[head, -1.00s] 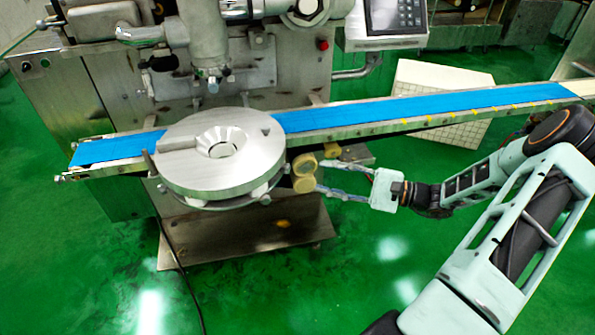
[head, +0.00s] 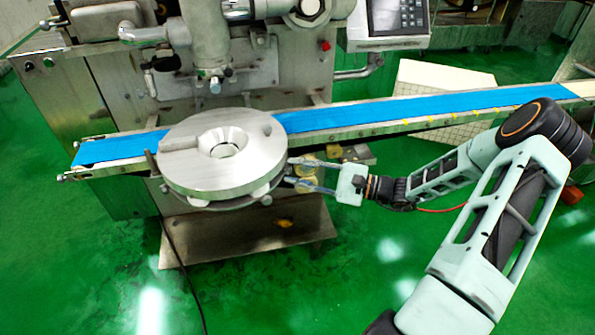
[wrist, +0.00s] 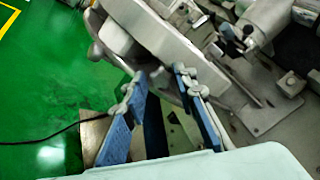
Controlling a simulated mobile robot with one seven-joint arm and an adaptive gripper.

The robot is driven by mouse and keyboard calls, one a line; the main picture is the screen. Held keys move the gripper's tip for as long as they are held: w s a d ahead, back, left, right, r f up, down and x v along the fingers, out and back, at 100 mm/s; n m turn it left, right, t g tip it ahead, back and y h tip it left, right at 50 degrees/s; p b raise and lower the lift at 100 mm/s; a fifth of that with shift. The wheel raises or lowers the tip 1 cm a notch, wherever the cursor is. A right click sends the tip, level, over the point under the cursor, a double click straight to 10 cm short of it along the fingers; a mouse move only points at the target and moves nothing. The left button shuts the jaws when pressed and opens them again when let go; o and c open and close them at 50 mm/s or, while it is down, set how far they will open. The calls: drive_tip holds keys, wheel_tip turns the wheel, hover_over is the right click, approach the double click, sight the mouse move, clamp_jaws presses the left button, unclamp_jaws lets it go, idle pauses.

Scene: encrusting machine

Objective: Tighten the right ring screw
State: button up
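A round steel disc (head: 245,178) with a conical centre opening lies on the ring mount (head: 215,204) of the encrusting machine. In the wrist view the disc's pale edge (wrist: 165,38) crosses ahead of the fingers. My gripper (head: 294,171) is at the right side of the disc, its fingers pointing left toward the ring. In the wrist view my gripper (wrist: 158,78) has its two blue-padded fingers apart, with nothing clearly held between them. The right ring screw is not clear in either view; the fingers and the disc overlap that area.
A blue conveyor belt (head: 420,108) runs behind the disc. Yellow knobs (head: 307,186) sit just behind and below my fingers. A control panel (head: 398,20) stands at the back. A black cable lies on the green floor, which is open in front.

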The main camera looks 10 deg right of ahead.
clamp_jaws()
